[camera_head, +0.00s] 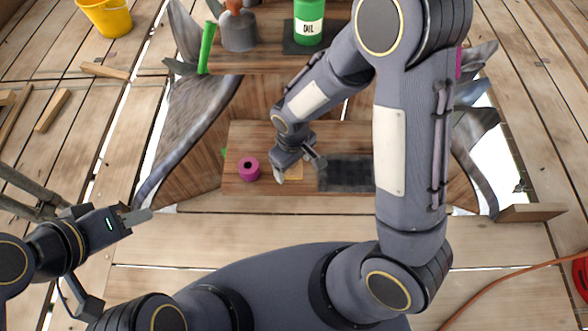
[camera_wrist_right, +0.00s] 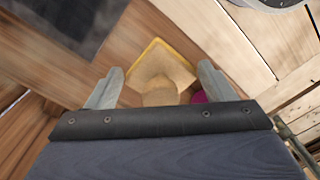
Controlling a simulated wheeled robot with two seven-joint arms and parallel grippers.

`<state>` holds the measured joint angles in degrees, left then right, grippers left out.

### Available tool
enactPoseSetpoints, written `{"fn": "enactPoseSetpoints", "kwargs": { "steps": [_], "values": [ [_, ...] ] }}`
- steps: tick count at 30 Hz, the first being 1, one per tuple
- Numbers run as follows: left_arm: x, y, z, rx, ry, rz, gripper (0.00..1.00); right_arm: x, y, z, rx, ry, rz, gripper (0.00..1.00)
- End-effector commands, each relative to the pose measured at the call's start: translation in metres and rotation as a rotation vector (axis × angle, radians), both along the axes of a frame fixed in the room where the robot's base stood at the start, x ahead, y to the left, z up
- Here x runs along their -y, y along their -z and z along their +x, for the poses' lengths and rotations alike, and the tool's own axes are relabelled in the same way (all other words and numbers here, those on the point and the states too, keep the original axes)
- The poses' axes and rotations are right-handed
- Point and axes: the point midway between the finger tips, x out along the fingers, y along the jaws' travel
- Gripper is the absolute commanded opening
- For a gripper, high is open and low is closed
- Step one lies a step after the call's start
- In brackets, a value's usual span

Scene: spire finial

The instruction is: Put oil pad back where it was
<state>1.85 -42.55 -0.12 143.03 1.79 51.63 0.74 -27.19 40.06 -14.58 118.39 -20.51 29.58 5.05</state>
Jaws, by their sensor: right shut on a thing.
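The oil pad is a tan square with a yellow edge and a rounded grip. It shows between the fingers in the right wrist view (camera_wrist_right: 165,65) and partly behind the gripper in the head view (camera_head: 295,173). My right gripper (camera_head: 296,172) is shut on it, over the lower wooden shelf (camera_head: 265,137). I cannot tell whether the pad touches the shelf. A green oil can (camera_head: 309,12) stands on a dark mat on the upper shelf. My left gripper (camera_head: 138,217) is empty at the left, over the plank floor; its finger gap cannot be made out.
A magenta ring-shaped roll (camera_head: 248,170) sits left of the pad on the lower shelf. A dark mat (camera_head: 345,173) lies to the right. A grey pot (camera_head: 238,32) and a green stick (camera_head: 207,47) are at the upper shelf. A yellow bucket (camera_head: 106,14) stands far left.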

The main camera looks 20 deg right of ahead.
Motion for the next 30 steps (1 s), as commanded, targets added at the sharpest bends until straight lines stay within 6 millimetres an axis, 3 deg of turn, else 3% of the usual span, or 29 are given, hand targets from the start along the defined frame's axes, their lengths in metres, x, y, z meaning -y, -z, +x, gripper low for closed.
{"fn": "enactPoseSetpoints", "kwargs": {
  "steps": [7, 13, 25, 26, 30],
  "values": [
    [0.000, 0.006, 0.000, 0.000, 0.000, 0.000, 0.36, 0.006, 0.016, 0.011, 0.000, 0.002, 0.000, 0.58],
    [0.000, 0.016, 0.000, 0.000, 0.000, 0.000, 0.36, 0.006, 0.045, 0.011, -0.002, -0.001, -0.001, 0.58],
    [0.000, 0.019, 0.000, 0.000, 0.000, 0.000, 0.36, 0.006, 0.050, 0.011, 0.002, 0.000, 0.001, 0.58],
    [0.000, 0.018, 0.000, 0.000, 0.000, 0.000, 0.36, 0.006, 0.049, 0.011, 0.002, 0.000, 0.001, 0.79],
    [0.000, 0.017, 0.000, 0.000, 0.000, 0.000, 0.36, 0.006, 0.048, 0.011, 0.001, 0.000, 0.000, 0.97]
  ]
}}
